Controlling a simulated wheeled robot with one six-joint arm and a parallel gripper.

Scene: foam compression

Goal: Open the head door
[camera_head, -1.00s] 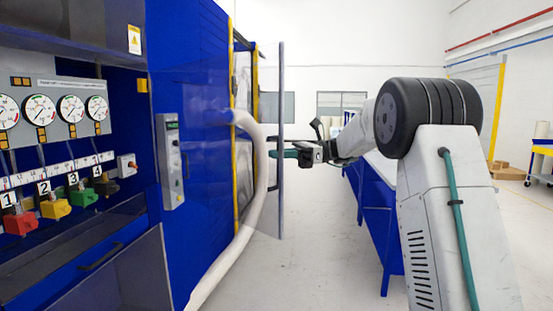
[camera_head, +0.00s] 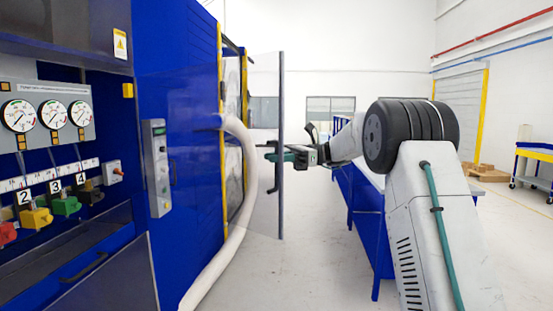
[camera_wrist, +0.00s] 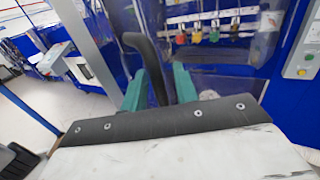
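The head door is a see-through panel with a dark upright edge (camera_head: 281,100). It stands open, swung out from the blue machine. In the wrist view its clear panel (camera_wrist: 230,55) shows behind the handle. My gripper (camera_head: 270,153) is at the door's outer edge, at mid-height. In the wrist view a curved black handle (camera_wrist: 133,41) passes between the two green fingers of my gripper (camera_wrist: 160,88). The fingers appear closed around it. The handle's lower end is hidden behind my wrist.
A thick white hose (camera_head: 246,180) curves down in front of the machine (camera_head: 180,70), left of the door. A blue table (camera_head: 362,215) stands behind my arm. Gauges (camera_head: 52,114) and coloured valves (camera_head: 66,206) are at left. The floor between door and table is clear.

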